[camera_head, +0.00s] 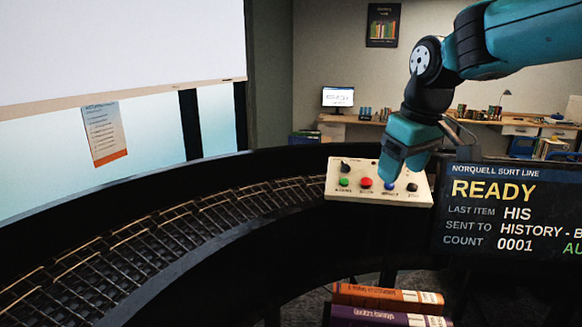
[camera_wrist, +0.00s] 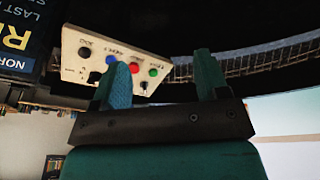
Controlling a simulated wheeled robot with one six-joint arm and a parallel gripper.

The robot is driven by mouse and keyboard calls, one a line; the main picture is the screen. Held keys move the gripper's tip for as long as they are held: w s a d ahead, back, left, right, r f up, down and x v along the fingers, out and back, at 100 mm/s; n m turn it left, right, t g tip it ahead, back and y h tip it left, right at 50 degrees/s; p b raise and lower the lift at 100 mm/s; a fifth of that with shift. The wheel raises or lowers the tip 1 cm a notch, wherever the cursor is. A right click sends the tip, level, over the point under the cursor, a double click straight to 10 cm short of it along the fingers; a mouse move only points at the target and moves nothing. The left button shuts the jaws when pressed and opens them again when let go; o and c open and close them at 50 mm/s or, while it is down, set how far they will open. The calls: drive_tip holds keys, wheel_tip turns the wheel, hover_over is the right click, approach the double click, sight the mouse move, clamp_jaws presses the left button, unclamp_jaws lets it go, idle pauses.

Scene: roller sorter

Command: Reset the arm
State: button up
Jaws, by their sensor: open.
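My teal arm reaches in from the upper right in the head view. My gripper (camera_head: 392,176) points down at the cream control panel (camera_head: 345,193), just over or in front of its right half. The panel has a green button (camera_head: 344,183), a red button (camera_head: 366,183), a blue button (camera_head: 389,184) partly covered by a finger, and black knobs. In the wrist view the two fingers (camera_wrist: 160,80) are spread apart with nothing between them. The panel (camera_wrist: 80,68) lies beyond the left finger. I cannot tell whether a fingertip touches it.
A display (camera_head: 510,215) reading READY stands right of the panel. The curved roller conveyor (camera_head: 150,230) runs along the left. An orange book (camera_head: 388,296) and a purple book (camera_head: 375,317) lie stacked below the panel. A desk with a monitor (camera_head: 338,97) is at the back.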

drive_tip(key=s+a+f+g+y+b, duration=0.1)
drive_tip(key=s+f, duration=0.4)
drive_tip(key=s, duration=0.4)
drive_tip(key=s+a+f+g+y+b, duration=0.1)
drive_tip(key=s+f, duration=0.3)
drive_tip(key=s, duration=0.5)
drive_tip(key=s+a+f+y+b, duration=0.1)
drive_tip(key=s+a+f+b, duration=0.1)
drive_tip(key=s+f, duration=0.3)
drive_tip(key=s+b, duration=0.1)
drive_tip(key=s, duration=0.3)
drive_tip(key=shift+s+a+f+n+g, duration=0.35)
drive_tip(key=shift+a+n+g, duration=0.05)
drive_tip(key=shift+c, duration=0.5)
